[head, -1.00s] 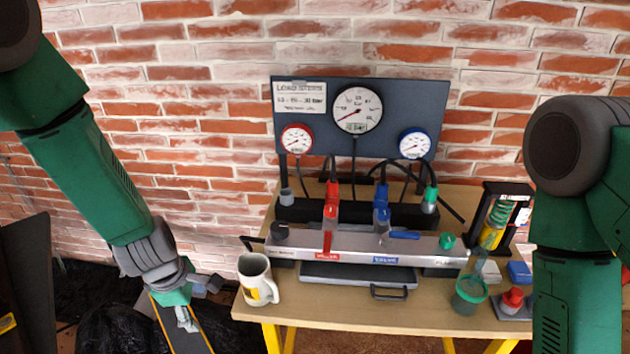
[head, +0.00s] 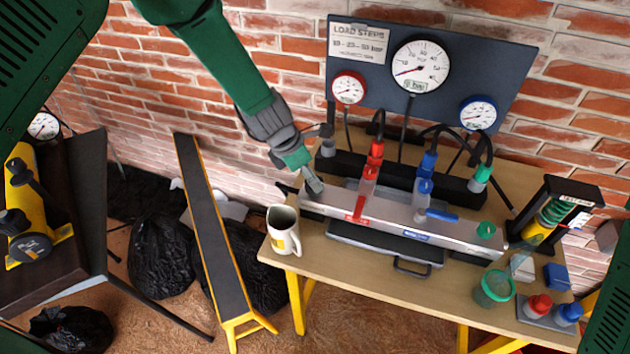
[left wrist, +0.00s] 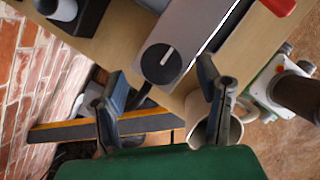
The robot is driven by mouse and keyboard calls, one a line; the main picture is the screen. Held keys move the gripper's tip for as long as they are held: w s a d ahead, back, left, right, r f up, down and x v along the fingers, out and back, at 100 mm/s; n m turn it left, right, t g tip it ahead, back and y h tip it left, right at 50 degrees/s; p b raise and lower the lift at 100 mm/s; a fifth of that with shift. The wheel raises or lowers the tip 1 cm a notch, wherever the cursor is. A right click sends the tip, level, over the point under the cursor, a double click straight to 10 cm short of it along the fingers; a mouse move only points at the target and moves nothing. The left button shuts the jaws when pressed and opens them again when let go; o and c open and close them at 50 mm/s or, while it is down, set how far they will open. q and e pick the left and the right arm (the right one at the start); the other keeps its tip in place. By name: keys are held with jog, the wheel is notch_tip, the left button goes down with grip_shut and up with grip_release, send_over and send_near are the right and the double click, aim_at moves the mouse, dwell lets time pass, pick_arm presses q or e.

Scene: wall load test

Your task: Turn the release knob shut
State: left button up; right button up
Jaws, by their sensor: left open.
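The release knob (left wrist: 161,63) is a round black knob with a white pointer line, on the end of the grey manifold block (left wrist: 190,35) in the left wrist view. In the head view it is hidden behind my left gripper (head: 321,158), at the left end of the manifold (head: 400,215). My left gripper (left wrist: 160,72) is open, with its fingers apart on either side of the knob in the picture. I cannot tell whether they touch it. The knob's pointer line slants up to the right in the wrist view. My right gripper is out of view.
A white mug (head: 283,230) stands at the bench's left edge, close to the left gripper. Red (head: 361,205) and blue (head: 440,214) valve levers sit along the manifold. The gauge board (head: 425,65) stands behind. A green cup (head: 494,288) is at the right.

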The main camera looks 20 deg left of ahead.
pick_arm(q)
jog(key=x, duration=0.3)
jog(key=shift+d, duration=0.25)
jog(key=shift+a+f, duration=0.1)
jog(key=shift+f, duration=0.2)
jog(key=shift+a, duration=0.2)
jog(key=c, duration=1.2)
jog(key=shift+o, duration=0.2)
jog(key=shift+d, duration=0.1)
